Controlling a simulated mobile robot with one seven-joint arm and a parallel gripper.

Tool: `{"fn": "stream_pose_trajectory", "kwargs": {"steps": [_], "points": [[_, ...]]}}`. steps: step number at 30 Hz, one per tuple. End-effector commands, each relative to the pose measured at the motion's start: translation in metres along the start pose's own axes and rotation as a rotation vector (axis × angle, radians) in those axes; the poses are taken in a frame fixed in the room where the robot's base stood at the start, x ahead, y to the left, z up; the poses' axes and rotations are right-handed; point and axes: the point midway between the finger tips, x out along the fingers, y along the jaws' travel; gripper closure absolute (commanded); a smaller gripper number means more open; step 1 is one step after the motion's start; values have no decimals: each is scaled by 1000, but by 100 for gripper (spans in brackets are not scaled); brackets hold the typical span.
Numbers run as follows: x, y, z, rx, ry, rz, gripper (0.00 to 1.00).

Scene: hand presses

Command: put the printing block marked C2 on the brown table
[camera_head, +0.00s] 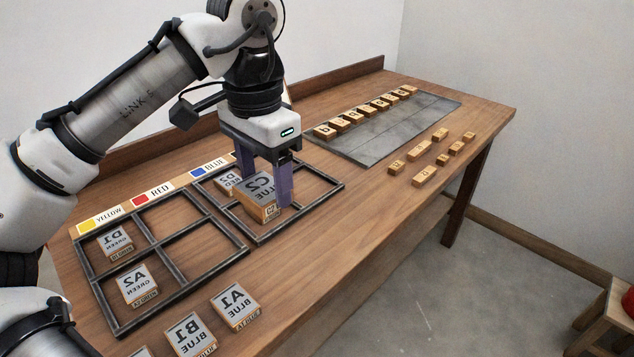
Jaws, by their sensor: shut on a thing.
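The printing block marked C2 (261,190) has a grey top and wooden sides. My gripper (265,184) is shut on it, with one purple finger on each side. The block is over the right-hand frame, in front of the D2 block; I cannot tell whether it touches the table or hangs above it. The brown table (390,185) is a long wooden table running to the back right. Part of the frame and the table behind the block are hidden by my gripper and the block.
Black frames (150,243) hold blocks D1 (115,242), A2 (136,284) and D2 (226,182). Blocks A1 (234,304) and B1 (190,334) lie at the front edge. A grey slab (405,125) with letter blocks (365,111) is at the back. Bare wood lies right of the frames.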

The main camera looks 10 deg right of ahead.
Motion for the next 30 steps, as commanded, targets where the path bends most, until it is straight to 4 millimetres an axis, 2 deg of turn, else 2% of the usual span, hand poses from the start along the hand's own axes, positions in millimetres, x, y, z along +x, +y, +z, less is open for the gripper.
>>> {"fn": "stream_pose_trajectory", "kwargs": {"steps": [15, 18, 23, 30], "points": [[127, 0, 2, 2, -3, 1, 62], [142, 0, 1, 3, -2, 1, 62], [155, 0, 1, 3, -1, 0, 62], [189, 0, 1, 2, -2, 1, 62]]}}
